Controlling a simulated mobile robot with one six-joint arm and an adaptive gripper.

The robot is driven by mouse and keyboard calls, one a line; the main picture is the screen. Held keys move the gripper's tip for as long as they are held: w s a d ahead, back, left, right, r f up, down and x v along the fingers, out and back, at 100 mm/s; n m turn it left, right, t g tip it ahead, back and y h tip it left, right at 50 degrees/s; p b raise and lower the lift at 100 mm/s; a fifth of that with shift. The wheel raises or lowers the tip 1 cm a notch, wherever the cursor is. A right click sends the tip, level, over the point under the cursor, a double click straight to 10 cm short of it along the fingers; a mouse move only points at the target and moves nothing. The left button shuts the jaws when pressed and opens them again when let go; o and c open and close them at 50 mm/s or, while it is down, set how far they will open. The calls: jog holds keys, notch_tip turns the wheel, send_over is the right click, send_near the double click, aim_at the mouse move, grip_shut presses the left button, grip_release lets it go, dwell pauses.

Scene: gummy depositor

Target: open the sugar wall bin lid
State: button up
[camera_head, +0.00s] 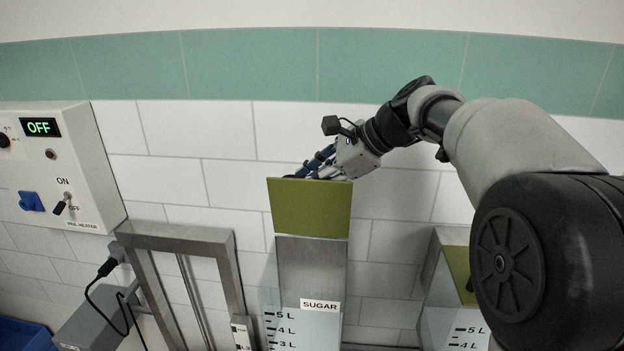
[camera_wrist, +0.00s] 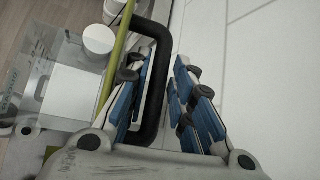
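The sugar wall bin (camera_head: 312,270) stands against the tiled wall in the head view, with a SUGAR label and litre marks on its clear front. Its olive-green lid (camera_head: 310,208) is raised and stands roughly upright above the bin. My gripper (camera_head: 318,163) is behind the lid's top edge, on the wall side, partly hidden by the lid. In the wrist view the lid (camera_wrist: 119,50) shows almost edge-on with a black loop handle (camera_wrist: 157,75). My gripper's blue-padded fingers (camera_wrist: 162,95) are apart on either side of the handle bar, with a gap on the right.
A second bin with an olive lid (camera_head: 459,273) stands to the right, partly behind my arm. At left are a steel frame (camera_head: 232,270) and a wall control box (camera_head: 60,165) reading OFF. A grey unit with a black cable (camera_head: 100,290) sits below it.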

jog(key=v, duration=1.1)
jog(key=shift+d+r, duration=0.2)
jog(key=shift+d, duration=0.15)
